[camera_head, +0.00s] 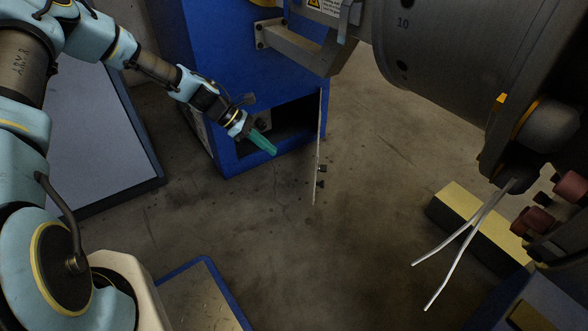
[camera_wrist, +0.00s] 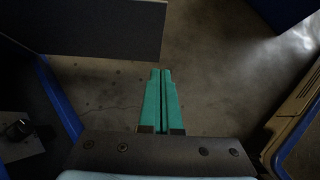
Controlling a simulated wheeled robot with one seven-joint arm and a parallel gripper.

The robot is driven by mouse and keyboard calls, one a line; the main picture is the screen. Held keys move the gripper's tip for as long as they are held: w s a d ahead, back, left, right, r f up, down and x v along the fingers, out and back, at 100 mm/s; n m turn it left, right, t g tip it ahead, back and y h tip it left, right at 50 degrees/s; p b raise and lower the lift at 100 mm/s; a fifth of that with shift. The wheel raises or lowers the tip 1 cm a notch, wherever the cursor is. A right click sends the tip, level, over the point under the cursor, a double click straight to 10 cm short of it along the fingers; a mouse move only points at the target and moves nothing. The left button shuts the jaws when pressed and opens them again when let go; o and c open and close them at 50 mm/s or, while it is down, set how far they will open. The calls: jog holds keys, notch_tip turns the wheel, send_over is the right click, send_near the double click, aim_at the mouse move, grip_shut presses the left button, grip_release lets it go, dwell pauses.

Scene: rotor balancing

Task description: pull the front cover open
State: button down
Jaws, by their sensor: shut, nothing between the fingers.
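The front cover (camera_head: 318,140) is a thin panel at the right side of the dark opening (camera_head: 285,120) low in the blue cabinet (camera_head: 175,60). It stands swung out from the cabinet, almost edge-on in the head view, with two small dark knobs on its right face. My gripper (camera_head: 271,150) has green fingers and is in front of the opening, left of the cover and apart from it. In the wrist view the fingers (camera_wrist: 161,75) are shut with nothing held. A dark flat panel (camera_wrist: 95,28) there, at the upper left, looks like the cover.
A large dark rotor housing (camera_head: 430,45) hangs at the upper right. A yellow-topped block (camera_head: 465,210) and two pale rods (camera_head: 460,245) are at the lower right. The floor (camera_head: 330,250) before the cabinet is clear.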

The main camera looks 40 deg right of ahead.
jog(key=s+d+r+b+x, duration=0.1)
jog(key=b+x, duration=0.5)
jog(key=x, duration=0.6)
jog(key=shift+s+d+r, duration=0.25)
jog(key=shift+s+d, duration=0.1)
jog(key=shift+d, duration=0.05)
jog(key=s+d+n+t+h+p, duration=0.1)
jog(key=s+d+n+t+p, duration=0.1)
jog(key=s+d, duration=0.3)
jog(key=s+d+n+t+h+p, duration=0.1)
jog(key=s+d+n+p, duration=0.3)
jog(key=d, duration=0.9)
jog(key=shift+s+t, duration=0.6)
jog(key=shift+s, duration=0.55)
jog(key=shift+a, duration=0.1)
